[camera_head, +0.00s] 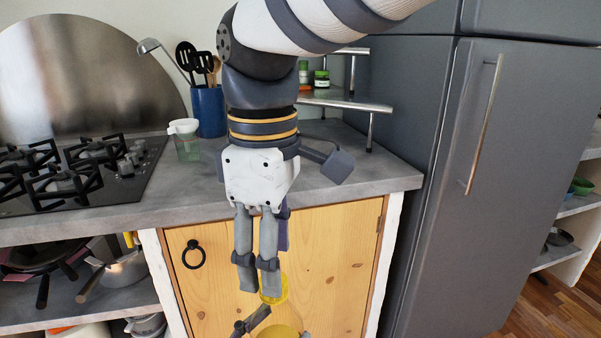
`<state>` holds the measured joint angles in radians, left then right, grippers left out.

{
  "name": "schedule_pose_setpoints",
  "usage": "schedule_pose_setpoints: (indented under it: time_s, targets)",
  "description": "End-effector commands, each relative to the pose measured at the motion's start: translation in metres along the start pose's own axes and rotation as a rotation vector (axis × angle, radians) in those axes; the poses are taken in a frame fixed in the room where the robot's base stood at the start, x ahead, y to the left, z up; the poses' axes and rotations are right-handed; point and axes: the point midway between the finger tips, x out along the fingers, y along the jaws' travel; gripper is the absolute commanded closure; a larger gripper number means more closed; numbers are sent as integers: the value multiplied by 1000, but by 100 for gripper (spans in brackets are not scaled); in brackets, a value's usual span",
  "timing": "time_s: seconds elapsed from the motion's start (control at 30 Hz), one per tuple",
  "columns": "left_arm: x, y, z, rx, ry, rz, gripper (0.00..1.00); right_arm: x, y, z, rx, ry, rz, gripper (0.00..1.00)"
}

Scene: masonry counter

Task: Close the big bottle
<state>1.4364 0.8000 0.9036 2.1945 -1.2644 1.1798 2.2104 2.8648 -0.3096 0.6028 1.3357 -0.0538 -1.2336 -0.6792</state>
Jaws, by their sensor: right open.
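My right gripper (258,280) hangs pointing down in front of the wooden cabinet door, its two fingers a little apart. A yellow round piece (276,290) shows right beside and partly behind its fingertips; I cannot tell whether they touch. Below it, a larger yellow rounded thing (279,332) is cut off by the bottom edge. I cannot tell whether these are the big bottle and its lid. A dark grey jointed part (250,321) beside them may belong to my left gripper; its jaws cannot be made out. A clear greenish container with a white top (187,149) stands on the counter.
A blue utensil pot (208,112) stands on the grey counter (345,176), near a gas hob (75,172). A metal-legged shelf with small jars is at the back right. A tall grey fridge (470,190) bounds the right side. Pans fill the lower left shelf.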

Motion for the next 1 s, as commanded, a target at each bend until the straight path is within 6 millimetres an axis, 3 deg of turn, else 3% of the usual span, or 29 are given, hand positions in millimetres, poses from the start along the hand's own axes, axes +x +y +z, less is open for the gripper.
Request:
schedule_pose_setpoints:
  time_s: [0.1, 0.4, 0.47, 0.7, 0.8, 1.0]
  targets:
    - [1, 0, 2, 2, -6, 0, 100, -11, 0, 0, -1, 1, 5, 49]
    - [1, 0, 3, 2, -6, 0, 100, -13, -1, 0, -25, 1, 3, 51]
    - [1, 0, 3, 2, -6, 0, 100, -16, -3, -2, -130, 2, -5, 51]
    - [1, 0, 2, 2, -5, 0, 100, -41, -3, -2, -790, 5, -7, 51]
    - [1, 0, 2, 2, -5, 0, 100, -46, 0, 0, -901, 2, 1, 51]
    - [1, 0, 2, 2, -5, 0, 100, -47, 0, 0, -918, 0, 2, 51]
